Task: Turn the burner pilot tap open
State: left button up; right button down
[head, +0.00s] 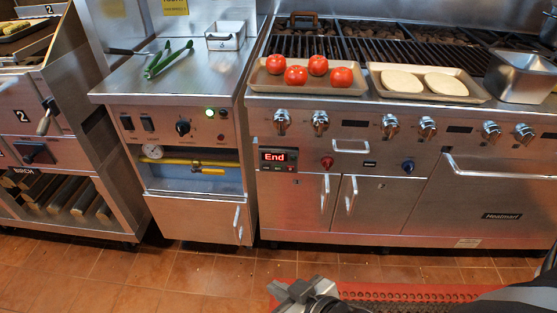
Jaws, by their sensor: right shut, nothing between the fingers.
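A yellow gas pipe (180,161) runs across the open recess of the middle cabinet, with a yellow-handled tap (209,170) near its right end. The handle looks roughly in line with the pipe, but it is small here. A round white gauge (152,151) sits at the pipe's left end. No label naming the burner pilot tap can be read. My right gripper (287,291) is low at the bottom of the head view, shut and empty. It is in front of the cabinets, well below and right of the yellow tap, and touches nothing I can see. My left gripper is not in view.
The grill (462,177) to the right has a red knob (327,162), a blue knob (408,166) and several silver knobs. A red mat (400,292) covers part of the tiled floor.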

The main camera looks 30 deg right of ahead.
aim_at(408, 166)
jog(key=z, duration=1.3)
